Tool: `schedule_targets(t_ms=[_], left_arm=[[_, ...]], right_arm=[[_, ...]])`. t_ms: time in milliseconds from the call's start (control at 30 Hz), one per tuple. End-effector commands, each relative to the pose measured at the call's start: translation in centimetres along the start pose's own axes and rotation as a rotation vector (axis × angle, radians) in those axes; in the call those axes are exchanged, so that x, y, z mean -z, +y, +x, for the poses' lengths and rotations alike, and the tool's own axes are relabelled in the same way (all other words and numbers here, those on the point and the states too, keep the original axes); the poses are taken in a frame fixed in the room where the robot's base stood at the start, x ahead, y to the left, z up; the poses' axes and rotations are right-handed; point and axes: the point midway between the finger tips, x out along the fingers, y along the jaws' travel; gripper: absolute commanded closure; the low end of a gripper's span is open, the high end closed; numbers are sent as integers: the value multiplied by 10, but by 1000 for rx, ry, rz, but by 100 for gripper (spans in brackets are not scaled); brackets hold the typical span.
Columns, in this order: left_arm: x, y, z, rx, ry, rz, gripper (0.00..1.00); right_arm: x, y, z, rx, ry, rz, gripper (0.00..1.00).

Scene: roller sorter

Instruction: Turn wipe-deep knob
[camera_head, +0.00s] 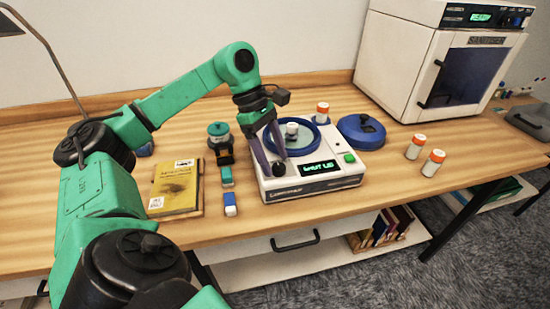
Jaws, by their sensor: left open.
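A white machine (330,181) stands on the wooden table with a black knob (279,169) at its front left corner. A dark display on it reads "SHUT LID" in green, and a green button (349,157) sits to the display's right. My left gripper (273,165) is open and points down over the machine's front left. Its two fingers are close to the black knob, one on its left and one behind it. I cannot tell whether they touch it. Any label by the knob is too small to read. My right gripper is not in view.
The machine's blue-rimmed bowl (310,144) is uncovered and holds a white hub. A blue lid (361,131) lies to its right. A yellow book (174,187) and small items lie left. A white sanitizer cabinet (400,60) stands behind right.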

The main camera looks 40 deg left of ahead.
Motion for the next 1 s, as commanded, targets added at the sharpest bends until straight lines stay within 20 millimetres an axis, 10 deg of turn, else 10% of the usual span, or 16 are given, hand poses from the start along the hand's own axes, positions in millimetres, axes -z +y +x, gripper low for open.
schedule_targets(t_ms=[333,533,1000], left_arm=[[0,0,11,-1,-1,0,29],[-1,0,10,-2,-2,0,100],[0,-1,13,-34,-2,-76,100]], right_arm=[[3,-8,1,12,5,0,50],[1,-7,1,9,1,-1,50],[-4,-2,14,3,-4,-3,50]])
